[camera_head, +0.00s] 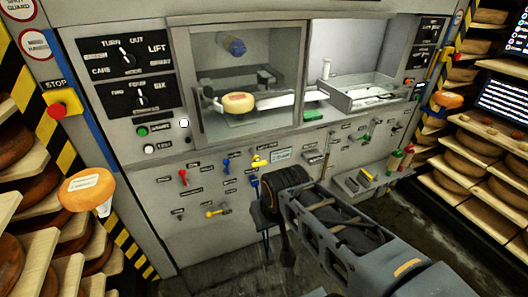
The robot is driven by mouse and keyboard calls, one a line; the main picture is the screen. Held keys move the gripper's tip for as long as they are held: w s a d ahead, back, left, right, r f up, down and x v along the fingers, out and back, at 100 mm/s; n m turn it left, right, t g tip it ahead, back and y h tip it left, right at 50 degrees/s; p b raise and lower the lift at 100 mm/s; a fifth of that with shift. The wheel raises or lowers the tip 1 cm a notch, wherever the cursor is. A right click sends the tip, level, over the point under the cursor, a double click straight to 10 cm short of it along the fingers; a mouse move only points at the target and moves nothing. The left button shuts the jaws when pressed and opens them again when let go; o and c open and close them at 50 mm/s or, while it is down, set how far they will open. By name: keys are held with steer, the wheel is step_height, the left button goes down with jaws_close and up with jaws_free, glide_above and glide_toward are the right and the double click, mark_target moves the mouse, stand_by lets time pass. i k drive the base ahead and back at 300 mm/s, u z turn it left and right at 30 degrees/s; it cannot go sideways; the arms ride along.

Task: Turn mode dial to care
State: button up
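The mode dial (128,61) is a dark knob on the upper black panel at the left of the grey machine. The labels around it read TURN, OUT, LIFT and what looks like CARE at the lower left. Its pale pointer seems to face up and a little left, near TURN, but it is too small to be sure. My gripper (268,215) is low in front of the machine, right of and well below the dial, and apart from it. Its fingers are dark and partly hidden by my arm, so I cannot tell their opening.
A second dial (141,100) sits just below. A red stop button (57,110) is at the left. Several coloured levers cover the lower front. A cheese wheel (238,103) sits behind the window. Cheese shelves flank both sides. The space before the dials looks clear.

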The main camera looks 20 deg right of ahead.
mark_target(129, 60)
steer(key=k, duration=0.45)
steer(key=z, duration=0.15)
steer(key=i, duration=0.3)
steer(key=u, duration=0.75)
steer(key=i, duration=0.8)
steer(key=u, duration=0.85)
